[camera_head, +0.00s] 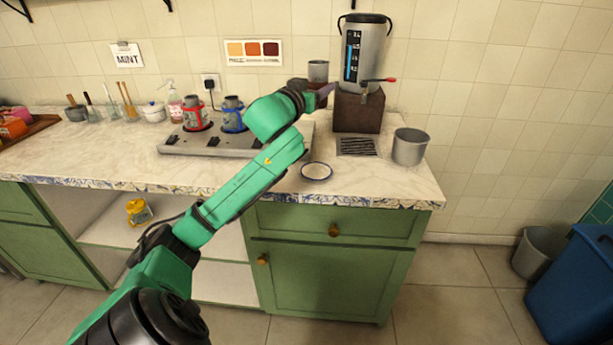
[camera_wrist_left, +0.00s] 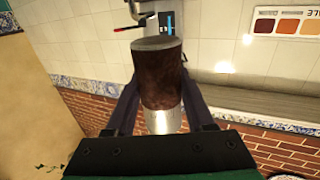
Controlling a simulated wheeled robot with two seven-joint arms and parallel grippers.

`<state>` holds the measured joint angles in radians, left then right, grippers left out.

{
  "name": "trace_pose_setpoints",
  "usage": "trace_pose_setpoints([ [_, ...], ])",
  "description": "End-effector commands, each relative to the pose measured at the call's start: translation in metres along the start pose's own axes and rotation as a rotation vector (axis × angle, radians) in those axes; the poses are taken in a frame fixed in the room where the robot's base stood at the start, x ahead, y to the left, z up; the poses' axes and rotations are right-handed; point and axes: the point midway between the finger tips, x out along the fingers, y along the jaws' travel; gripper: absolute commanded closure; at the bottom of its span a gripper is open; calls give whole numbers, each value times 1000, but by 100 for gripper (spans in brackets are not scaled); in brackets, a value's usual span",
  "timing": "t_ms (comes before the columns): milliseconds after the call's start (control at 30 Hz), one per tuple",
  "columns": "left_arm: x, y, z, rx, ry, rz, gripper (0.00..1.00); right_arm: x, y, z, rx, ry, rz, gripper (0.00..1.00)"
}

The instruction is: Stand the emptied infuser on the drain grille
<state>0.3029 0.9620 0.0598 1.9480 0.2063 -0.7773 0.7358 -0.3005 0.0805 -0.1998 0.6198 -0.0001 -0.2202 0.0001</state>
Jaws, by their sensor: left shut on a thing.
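The drain grille (camera_head: 358,146) is a dark slatted panel set in the counter in front of the samovar (camera_head: 367,52). My left gripper (camera_head: 325,92) is above the counter, to the left of the samovar's brown base and up from the grille. In the left wrist view, it is shut on the infuser (camera_wrist_left: 162,80), a dark brown cylinder between the fingers. A silvery part shows beyond the brown part. In the head view, the arm and gripper hide much of this area, and I cannot make out the infuser's lower end. My right gripper is out of view.
A grey metal bin (camera_head: 410,147) stands right of the grille. A white saucer (camera_head: 316,171) lies near the counter's front edge. A grey warmer (camera_head: 185,141) with red and blue holders stands to the left.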

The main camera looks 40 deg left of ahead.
Motion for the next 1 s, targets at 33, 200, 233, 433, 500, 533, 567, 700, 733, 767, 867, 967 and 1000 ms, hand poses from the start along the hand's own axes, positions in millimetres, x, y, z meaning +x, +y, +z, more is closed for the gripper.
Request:
trace_pose_setpoints([
  [33, 0, 0, 0, 0, 0, 1, 100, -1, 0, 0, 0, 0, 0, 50],
  [200, 0, 1, 4, 1, -1, 2, 100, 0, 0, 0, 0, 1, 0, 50],
  [233, 0, 1, 8, 1, -2, 2, 100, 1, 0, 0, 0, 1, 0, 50],
  [433, 0, 1, 71, -1, -9, 2, 100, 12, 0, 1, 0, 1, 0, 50],
  [500, 0, 0, 95, -2, -9, 2, 100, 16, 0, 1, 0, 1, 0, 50],
  [533, 0, 0, 104, -2, -8, 2, 100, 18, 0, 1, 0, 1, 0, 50],
  [567, 0, 0, 115, -2, -7, 2, 100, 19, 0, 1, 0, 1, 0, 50],
  [700, 0, 1, 150, -1, -4, 2, 100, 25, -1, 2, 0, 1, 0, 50],
  [733, 0, 1, 154, -1, -3, 2, 100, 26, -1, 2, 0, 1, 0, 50],
  [767, 0, 0, 158, 1, -2, 2, 100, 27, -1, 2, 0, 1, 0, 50],
  [867, 0, 1, 176, 0, -4, 2, 100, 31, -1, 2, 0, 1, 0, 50],
  [967, 0, 0, 192, -3, -4, 1, 100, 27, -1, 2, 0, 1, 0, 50],
  [1000, 0, 0, 196, -1, -2, 2, 100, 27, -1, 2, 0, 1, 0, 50],
])
